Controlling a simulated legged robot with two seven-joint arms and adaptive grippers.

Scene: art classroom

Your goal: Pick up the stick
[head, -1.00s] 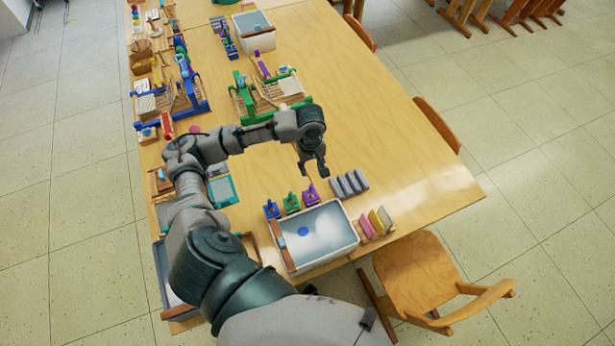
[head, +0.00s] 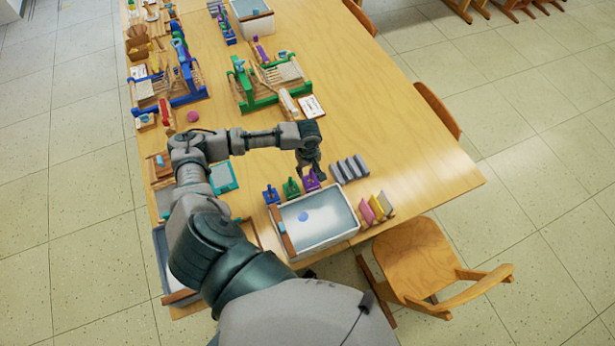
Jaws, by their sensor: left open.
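My left gripper (head: 312,173) points down, open, just above or behind the small purple stand (head: 311,183) near the near end of the table. It partly covers that stand, and I cannot tell whether they touch. Nothing shows between its fingers. I cannot single out one clear stick. A pale rod-like piece (head: 289,104) lies at the front right of the green loom (head: 262,98), beyond my left arm. Thin wooden pieces also lie at the table's far left. My right gripper is out of view.
A grey-white basin (head: 342,238) stands at the table's near edge. Beside it are a green stand (head: 291,189), a blue stand (head: 271,195), several grey blocks (head: 349,168) and coloured panels (head: 377,208). A chair (head: 412,262) is close on the right. The table's right middle is clear.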

